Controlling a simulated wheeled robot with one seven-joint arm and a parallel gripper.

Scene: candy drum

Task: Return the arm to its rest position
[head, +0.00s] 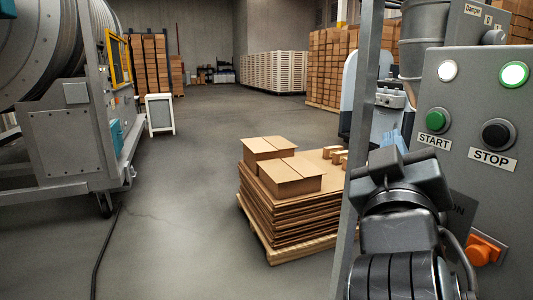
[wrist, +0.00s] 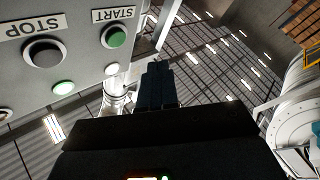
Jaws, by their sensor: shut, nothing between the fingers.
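My arm rises at the lower right of the head view, in front of the grey control panel (head: 462,85). In the wrist view, my gripper (wrist: 157,70) points away from the camera with its dark fingers together and nothing between them. The panel also fills the upper left of the wrist view (wrist: 85,55), upside down. It carries a green START button (head: 437,120) and a black STOP button (head: 497,135). A lamp above STOP glows white with a green rim (head: 513,75). The fingers appear apart from the buttons. My arm hides part of the lower panel.
A grey post (head: 362,130) stands at the panel's left edge. A pallet of flat cardboard (head: 290,215) with boxes on it stands left of it. A large drum machine (head: 75,130) is at the far left. The floor between (head: 190,200) is clear apart from a dark cable (head: 106,240).

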